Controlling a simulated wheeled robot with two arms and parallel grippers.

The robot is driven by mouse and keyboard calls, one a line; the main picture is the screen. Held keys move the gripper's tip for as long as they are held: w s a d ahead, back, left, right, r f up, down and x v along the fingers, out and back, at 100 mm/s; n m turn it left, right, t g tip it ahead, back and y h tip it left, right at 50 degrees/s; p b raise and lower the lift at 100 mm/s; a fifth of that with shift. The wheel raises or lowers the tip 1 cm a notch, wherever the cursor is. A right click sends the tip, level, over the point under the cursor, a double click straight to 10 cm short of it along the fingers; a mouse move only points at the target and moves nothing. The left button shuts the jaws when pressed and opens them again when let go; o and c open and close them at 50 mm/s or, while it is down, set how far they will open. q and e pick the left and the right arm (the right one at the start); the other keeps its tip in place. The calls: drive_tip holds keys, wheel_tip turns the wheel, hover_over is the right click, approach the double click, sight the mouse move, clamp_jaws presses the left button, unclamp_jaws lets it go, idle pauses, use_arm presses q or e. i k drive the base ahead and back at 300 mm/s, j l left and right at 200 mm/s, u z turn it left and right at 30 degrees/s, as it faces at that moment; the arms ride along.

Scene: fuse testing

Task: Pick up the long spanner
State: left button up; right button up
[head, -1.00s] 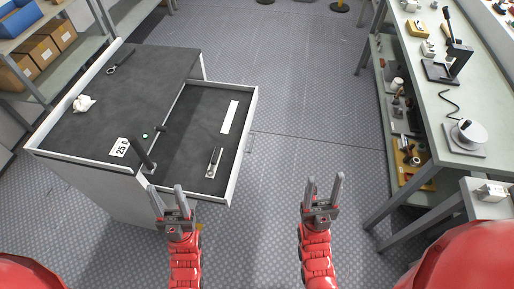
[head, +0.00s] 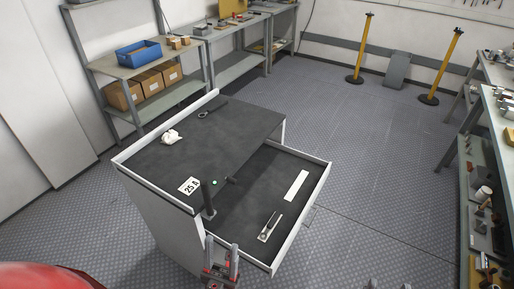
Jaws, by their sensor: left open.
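A dark spanner with a ring end (head: 204,114) lies near the far left edge of the cabinet's black top (head: 228,135). My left gripper (head: 222,255) is open and empty, upright at the drawer's near left corner, well away from the spanner. Only the fingertips of my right gripper (head: 389,284) show at the bottom edge, apart from each other, over the floor. The rest of the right gripper is out of view.
The open drawer (head: 240,220) holds a white strip (head: 296,185) and a small metal tool on a plate (head: 270,227). On the cabinet top are a white crumpled item (head: 171,137) and a "25 A" card (head: 189,186).

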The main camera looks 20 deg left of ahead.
sight(213, 108)
drive_tip(key=i+l, duration=0.2)
drive_tip(key=i, duration=0.35)
drive_tip(key=i+l, duration=0.2)
drive_tip(key=i, duration=0.35)
drive_tip(key=i+l, duration=0.2)
drive_tip(key=i, duration=0.3)
drive_tip(key=i+l, duration=0.2)
drive_tip(key=i, duration=0.35)
drive_tip(key=i+l, duration=0.25)
drive_tip(key=i, duration=0.3)
drive_tip(key=i+u, duration=0.15)
drive_tip(key=u, duration=0.3)
drive_tip(key=i+l+u, duration=0.15)
drive_tip(key=u, duration=0.35)
drive_tip(key=i+l+u, duration=0.1)
drive_tip(key=u, duration=0.35)
drive_tip(key=i+l+u, duration=0.1)
drive_tip(key=l+u, duration=0.35)
drive_tip(key=j, duration=0.15)
